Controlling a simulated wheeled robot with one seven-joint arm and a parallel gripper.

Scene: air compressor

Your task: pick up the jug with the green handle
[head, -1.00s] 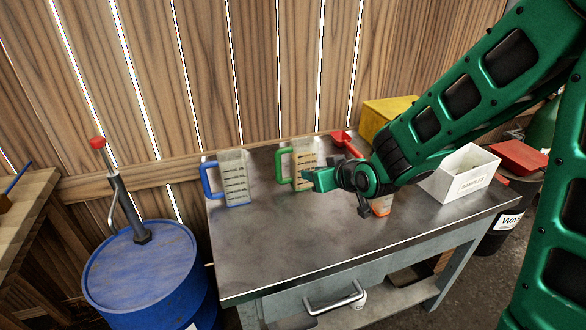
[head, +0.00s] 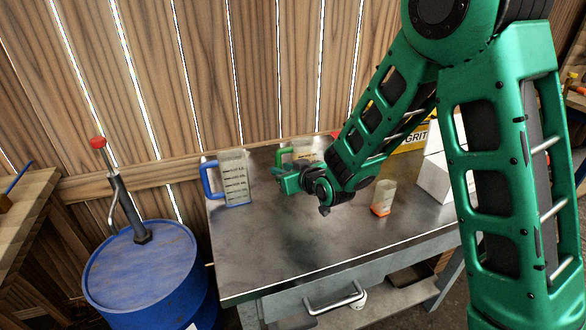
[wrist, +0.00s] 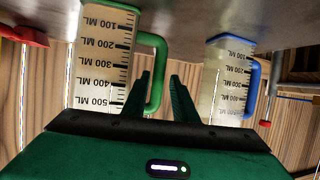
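The clear measuring jug with the green handle (head: 304,154) stands on the metal workbench, mostly hidden behind my arm in the head view. In the wrist view, which is upside down, its marked body (wrist: 103,60) and green handle (wrist: 158,72) show large and close. My gripper (head: 280,181) is open; in the wrist view its two fingers (wrist: 161,85) point at the handle, which appears in the gap between them. I see no contact, and the exact depth is unclear. A similar jug with a blue handle (head: 235,178) stands to the left, also in the wrist view (wrist: 226,85).
A small orange-bottomed cup (head: 383,198) stands on the workbench (head: 270,258) to the right of my gripper. A white box (head: 437,170) and a yellow box (head: 408,136) are partly behind my arm. The bench's front left is clear. A blue drum (head: 140,270) stands left.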

